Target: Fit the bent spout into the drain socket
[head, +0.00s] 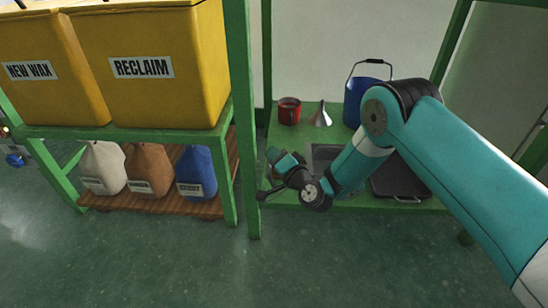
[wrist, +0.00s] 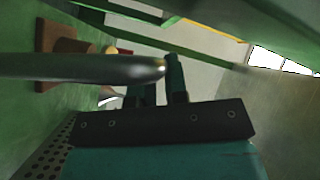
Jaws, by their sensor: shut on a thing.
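My gripper (head: 276,158) is over the left part of the low green bench in the head view, left of the grey sink-like tray. In the wrist view my gripper (wrist: 160,82) is shut on a grey metal tube, which I take to be the bent spout (wrist: 80,68). The tube runs across the picture from the left edge, and its rounded end shows by the fingers. How it sits between them is hidden. A brown block with a round upright part (wrist: 60,55) stands on the green surface; I cannot tell whether it is the drain socket.
A green post (head: 244,120) rises close left of my gripper. Yellow bins (head: 150,95) stand further left.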

